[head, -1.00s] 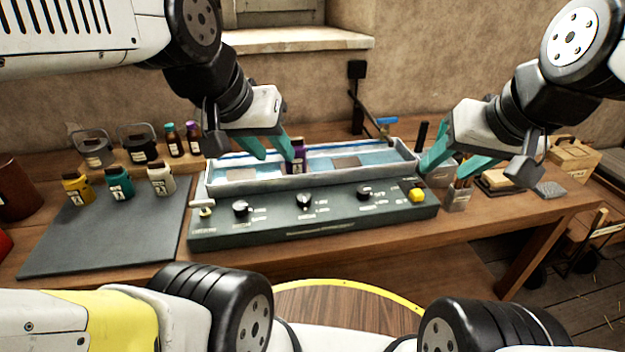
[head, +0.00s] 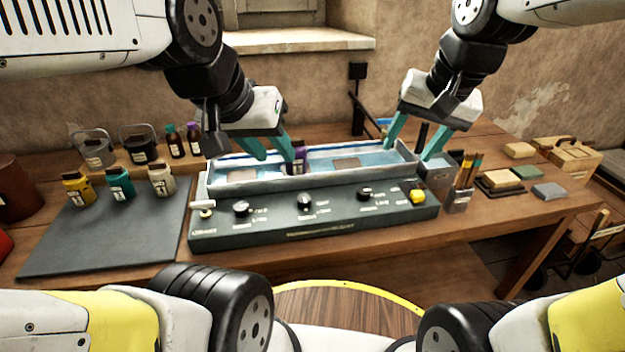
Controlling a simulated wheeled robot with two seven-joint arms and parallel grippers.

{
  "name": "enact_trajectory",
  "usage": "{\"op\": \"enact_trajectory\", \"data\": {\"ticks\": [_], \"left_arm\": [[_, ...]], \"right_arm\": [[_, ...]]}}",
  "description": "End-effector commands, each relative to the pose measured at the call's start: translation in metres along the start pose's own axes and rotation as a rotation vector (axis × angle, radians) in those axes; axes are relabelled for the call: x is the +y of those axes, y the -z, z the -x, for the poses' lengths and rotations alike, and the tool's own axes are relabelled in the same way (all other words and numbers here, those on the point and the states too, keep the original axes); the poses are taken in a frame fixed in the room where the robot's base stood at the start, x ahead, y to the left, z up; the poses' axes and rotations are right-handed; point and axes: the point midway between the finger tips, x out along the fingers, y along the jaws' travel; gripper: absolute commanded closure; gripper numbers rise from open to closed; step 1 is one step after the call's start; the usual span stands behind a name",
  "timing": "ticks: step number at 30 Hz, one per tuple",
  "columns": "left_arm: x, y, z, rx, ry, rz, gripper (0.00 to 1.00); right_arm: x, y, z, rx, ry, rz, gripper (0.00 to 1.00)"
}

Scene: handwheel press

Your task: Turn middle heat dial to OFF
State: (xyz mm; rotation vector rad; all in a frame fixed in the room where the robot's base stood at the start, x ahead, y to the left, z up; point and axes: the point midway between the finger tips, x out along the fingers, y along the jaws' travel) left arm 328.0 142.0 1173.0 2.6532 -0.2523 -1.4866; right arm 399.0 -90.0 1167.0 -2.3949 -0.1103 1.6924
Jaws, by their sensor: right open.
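The dark control panel (head: 330,222) lies along the front of the bench with three black dials on its face. The middle heat dial (head: 305,201) sits between the left dial (head: 241,208) and the right dial (head: 365,194). Its labels are too small to read. My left gripper (head: 276,157) is above the left part of the tray, behind the panel, fingers apart, its right finger close to a purple bottle (head: 299,160). My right gripper (head: 409,150) is open over the right end of the tray, behind and right of the middle dial. Neither gripper touches a dial.
A long shallow tray (head: 225,181) stands behind the panel. A white-handled switch (head: 203,207) and a yellow button (head: 417,196) flank the dials. Bottles stand on a grey mat (head: 110,238) at left. A brush holder (head: 457,199) stands right. Space in front of the panel is clear.

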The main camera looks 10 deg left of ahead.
Motion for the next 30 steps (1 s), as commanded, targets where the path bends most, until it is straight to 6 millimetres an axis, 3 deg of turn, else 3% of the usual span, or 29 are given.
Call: {"op": "enact_trajectory", "data": {"ticks": [6, 15, 21, 30], "left_arm": [[0.000, 0.000, 0.000, 0.000, 0.000, 0.000, 0.64], [0.000, 0.000, 0.000, 0.000, 0.000, 0.000, 0.64], [0.000, 0.000, 0.000, 0.000, 0.000, 0.000, 0.64], [0.000, 0.000, 0.000, 0.000, 0.000, 0.000, 0.64]], "right_arm": [[-0.067, 0.029, -0.064, -0.148, -0.073, -0.120, 0.45], [-0.154, 0.023, -0.164, -0.267, -0.213, -0.277, 0.45], [-0.178, 0.011, -0.197, -0.288, -0.266, -0.329, 0.45], [-0.173, -0.001, -0.230, -0.293, -0.274, -0.337, 0.45]]}}
